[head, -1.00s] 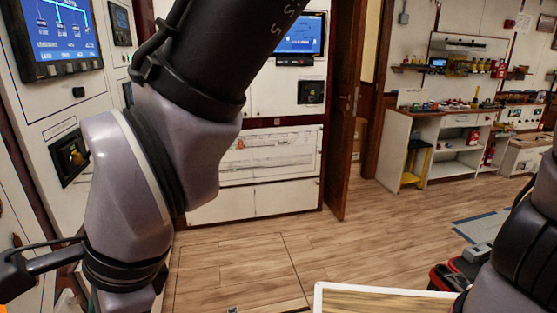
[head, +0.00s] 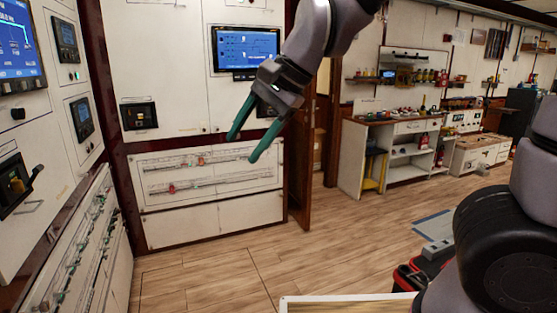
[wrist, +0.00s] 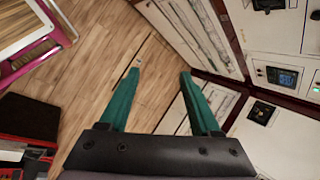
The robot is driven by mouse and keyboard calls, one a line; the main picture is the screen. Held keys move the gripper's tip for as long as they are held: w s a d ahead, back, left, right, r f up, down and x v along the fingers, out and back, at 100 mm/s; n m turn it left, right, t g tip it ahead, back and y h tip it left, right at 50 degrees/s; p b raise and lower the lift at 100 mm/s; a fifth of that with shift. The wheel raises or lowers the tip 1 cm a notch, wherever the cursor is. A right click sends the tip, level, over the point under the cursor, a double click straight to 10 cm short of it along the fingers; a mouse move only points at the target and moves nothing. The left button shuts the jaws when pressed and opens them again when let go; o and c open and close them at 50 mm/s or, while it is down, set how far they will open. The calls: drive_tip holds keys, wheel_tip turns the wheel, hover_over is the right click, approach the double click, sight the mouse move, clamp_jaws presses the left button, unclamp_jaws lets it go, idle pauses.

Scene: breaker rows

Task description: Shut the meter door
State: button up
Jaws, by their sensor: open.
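My gripper (head: 243,147) is open and empty, its two green fingers pointing down and left in the head view, in front of the back cabinet wall. Its fingers also show in the wrist view (wrist: 160,74), with nothing between them but floor behind. Small meters sit in the white left cabinet, an upper meter (head: 66,38) and a lower meter (head: 81,117). A lit meter (wrist: 283,77) shows at the right of the wrist view. I cannot tell which panel is the meter door, or how far open it is. The gripper touches no panel that I can see.
A large blue screen (head: 246,50) is set in the back cabinet, above a breaker row panel (head: 208,175). A brown wooden door (head: 300,190) stands right of it. A workbench (head: 405,130) is farther right. The wooden floor (head: 215,270) ahead is mostly clear.

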drive_tip(key=w+d+r+n+t+h, duration=0.1)
drive_tip(key=w+d+r+t, duration=0.15)
drive_tip(key=d, duration=0.55)
drive_tip(key=w+d+r+t, duration=0.1)
drive_tip(key=w+d+r, duration=0.15)
drive_tip(key=d, duration=0.55)
drive_tip(key=s+d+t+h, duration=0.1)
drive_tip(key=d, duration=0.6)
drive_tip(key=s+d+r+t+h, duration=0.1)
drive_tip(key=d+h, duration=0.1)
drive_tip(key=d, duration=0.5)
drive_tip(key=shift+s+d+r+n+h, duration=0.2)
drive_tip(key=shift+s+d+n+h, duration=0.1)
drive_tip(key=shift+n, duration=0.1)
drive_tip(key=shift+w+t, duration=0.1)
drive_tip(key=shift+t, duration=0.15)
